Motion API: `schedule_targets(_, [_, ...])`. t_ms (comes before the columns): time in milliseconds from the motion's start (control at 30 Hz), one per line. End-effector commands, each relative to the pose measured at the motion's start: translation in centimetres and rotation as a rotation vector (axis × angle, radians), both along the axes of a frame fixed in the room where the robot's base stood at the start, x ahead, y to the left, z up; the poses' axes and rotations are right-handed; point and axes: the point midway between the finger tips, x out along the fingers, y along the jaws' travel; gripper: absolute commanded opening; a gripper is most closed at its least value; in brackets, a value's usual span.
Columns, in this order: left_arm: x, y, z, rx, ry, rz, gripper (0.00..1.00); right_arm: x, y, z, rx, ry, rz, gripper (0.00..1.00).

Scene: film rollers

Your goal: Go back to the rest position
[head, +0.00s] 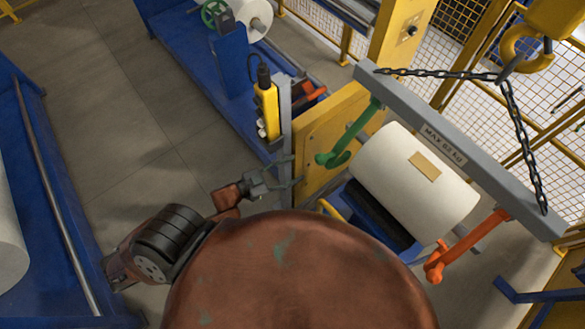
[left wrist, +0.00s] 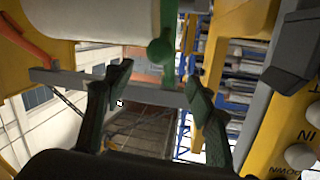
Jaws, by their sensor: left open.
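My left gripper (head: 287,171) is in the middle of the head view, close to the lower end of a grey post and below the yellow pendant control (head: 267,110). Its fingers are apart, with nothing between them. In the left wrist view the two dark fingers (left wrist: 158,85) are spread. The pendant control (left wrist: 282,120) is at the right there, beside the fingers and apart from them. My right gripper is in neither view.
A white film roll (head: 385,165) hangs under a grey lifting beam (head: 400,90) with a green hook (head: 350,135) and an orange hook (head: 465,245). A yellow machine panel (head: 325,125) stands behind my gripper. Open floor (head: 120,120) lies to the left.

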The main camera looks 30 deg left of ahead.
Motion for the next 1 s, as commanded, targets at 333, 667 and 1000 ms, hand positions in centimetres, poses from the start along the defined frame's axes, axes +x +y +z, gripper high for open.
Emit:
schedule_targets(333, [0.0, 0.0, 0.0, 0.000, 0.000, 0.000, 0.51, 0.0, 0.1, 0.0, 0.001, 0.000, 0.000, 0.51])
schedule_targets(667, [0.5, 2.9, -7.6, 0.045, 0.082, 0.088, 0.51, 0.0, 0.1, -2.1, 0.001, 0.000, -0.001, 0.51])
schedule_targets(1000, [-3.2, 11.1, -30.8, 0.177, 0.394, 0.331, 0.51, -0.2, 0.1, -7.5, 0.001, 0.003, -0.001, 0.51])
